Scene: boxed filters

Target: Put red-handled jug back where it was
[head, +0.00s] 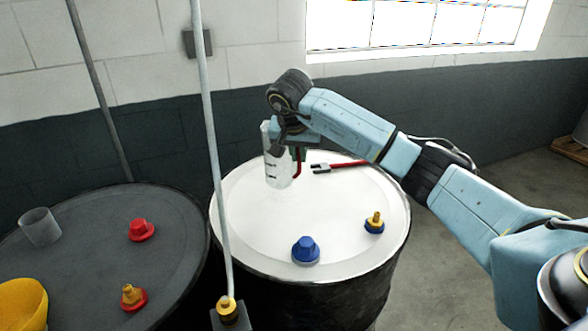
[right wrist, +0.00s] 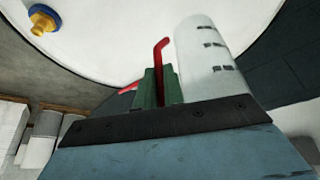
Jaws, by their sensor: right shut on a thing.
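The red-handled jug (head: 278,172) is a clear, pale cylinder with dark marks, held about upright over the back left of the white drum lid (head: 330,225). I cannot tell whether its base touches the lid. My right gripper (head: 298,153) is shut on its red handle, to the right of the jug's body. In the right wrist view, the green fingers (right wrist: 160,88) close around the red handle (right wrist: 162,52), with the jug's body (right wrist: 208,58) beside them. The gripper partly hides the jug's top in the head view. My left gripper is not in view.
A red-handled tool (head: 345,164) lies on the white lid behind blue (head: 306,249) and yellow-blue (head: 375,222) caps. The dark drum (head: 90,240) at left bears a clear cup (head: 40,227), red caps (head: 141,229) and a yellow container (head: 22,303). A thin upright pole (head: 208,110) stands in front.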

